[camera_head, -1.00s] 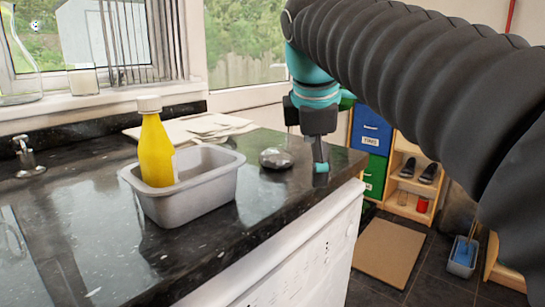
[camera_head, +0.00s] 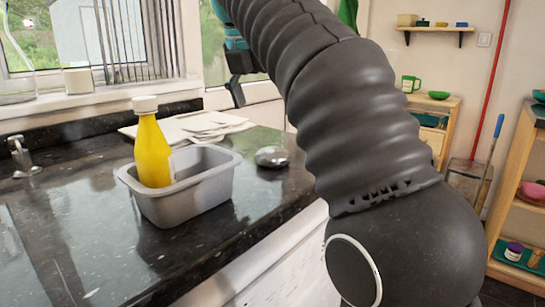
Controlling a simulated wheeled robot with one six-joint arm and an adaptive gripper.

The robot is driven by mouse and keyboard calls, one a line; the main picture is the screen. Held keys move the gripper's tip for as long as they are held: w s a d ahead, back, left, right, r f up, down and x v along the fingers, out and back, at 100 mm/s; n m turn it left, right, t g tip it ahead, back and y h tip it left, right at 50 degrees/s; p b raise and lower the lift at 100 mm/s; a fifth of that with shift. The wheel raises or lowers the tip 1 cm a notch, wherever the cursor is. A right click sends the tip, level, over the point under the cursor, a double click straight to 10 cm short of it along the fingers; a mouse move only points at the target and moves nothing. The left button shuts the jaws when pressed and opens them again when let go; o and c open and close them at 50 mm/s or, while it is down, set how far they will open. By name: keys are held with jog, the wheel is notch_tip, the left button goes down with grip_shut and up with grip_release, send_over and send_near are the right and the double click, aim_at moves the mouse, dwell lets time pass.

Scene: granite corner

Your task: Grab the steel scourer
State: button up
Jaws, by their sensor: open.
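The steel scourer (camera_head: 272,157) is a small, shiny grey, rounded lump on the dark granite counter, just right of the grey tub. My gripper (camera_head: 238,92) is raised above the counter, up and to the left of the scourer and well apart from it. Its fingers point downward and look empty. The upper part of the gripper is partly hidden by my own arm.
A grey tub (camera_head: 190,206) with a yellow bottle (camera_head: 152,150) in it stands on the granite counter (camera_head: 95,215). Pale flat sheets (camera_head: 195,127) lie behind it near the window. A tap (camera_head: 22,155) is at the far left.

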aim_at(272, 149)
jog(key=x, duration=0.6)
jog(key=shift+w+a+x, duration=0.15)
jog(key=shift+x, duration=1.2)
jog(key=shift+w+a+x, duration=0.1)
jog(key=shift+w+x, duration=0.05)
jog(key=shift+x, duration=1.25)
jog(key=shift+r, duration=0.1)
jog(key=c, duration=0.9)
